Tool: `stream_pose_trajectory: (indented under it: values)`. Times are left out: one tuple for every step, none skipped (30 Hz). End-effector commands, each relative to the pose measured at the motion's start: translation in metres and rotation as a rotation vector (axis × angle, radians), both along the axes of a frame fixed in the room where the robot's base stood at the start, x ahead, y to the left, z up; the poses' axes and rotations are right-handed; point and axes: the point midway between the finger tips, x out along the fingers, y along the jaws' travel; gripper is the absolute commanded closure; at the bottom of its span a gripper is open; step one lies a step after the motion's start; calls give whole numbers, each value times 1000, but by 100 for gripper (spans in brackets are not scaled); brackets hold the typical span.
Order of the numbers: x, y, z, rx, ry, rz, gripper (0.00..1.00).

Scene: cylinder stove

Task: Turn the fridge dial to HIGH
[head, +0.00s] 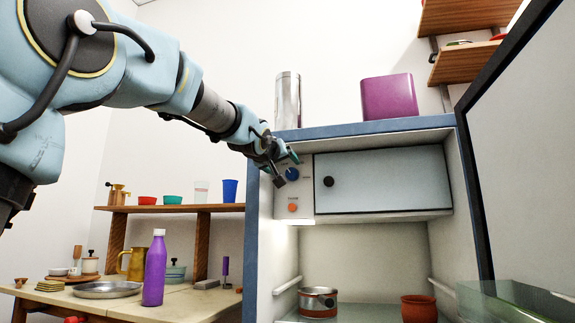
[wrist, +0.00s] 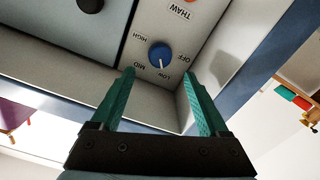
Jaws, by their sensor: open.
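The fridge dial is a round blue knob (wrist: 160,55) on a pale panel inside the open fridge. It also shows in the head view (head: 292,174). The fingertips appear on either side of the dial's lower part in the picture; I see no contact. In the head view my gripper (head: 287,169) is right beside the dial.
An orange THAW knob (head: 292,208) is below the dial. A freezer door (head: 385,182) with a dark knob is to its right. The fridge's side wall stands close on the left. The fridge door (head: 525,130) is open at right; a pot (head: 318,303) stands on the shelf below.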

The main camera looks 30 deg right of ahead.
Motion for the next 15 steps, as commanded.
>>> stream_pose_trajectory:
  values:
    - [7,-5,5,3,3,3,22]
    - [11,-8,6,2,2,3,22]
    - [15,-13,5,4,3,4,22]
    - [18,-15,5,4,3,4,22]
    - [21,-18,5,3,2,3,22]
    - [25,-21,4,4,3,4,22]
    - [28,-23,3,3,3,4,22]
    - [31,-27,2,3,1,2,22]
    - [34,-30,2,2,1,3,22]
    - [36,-32,2,2,1,2,22]
    - [38,-34,1,1,1,2,22]
    - [40,-37,1,1,1,2,22]
    - [42,-37,0,1,1,2,22]
    - [43,-38,0,0,1,2,22]
    - [43,-39,0,0,1,2,22]
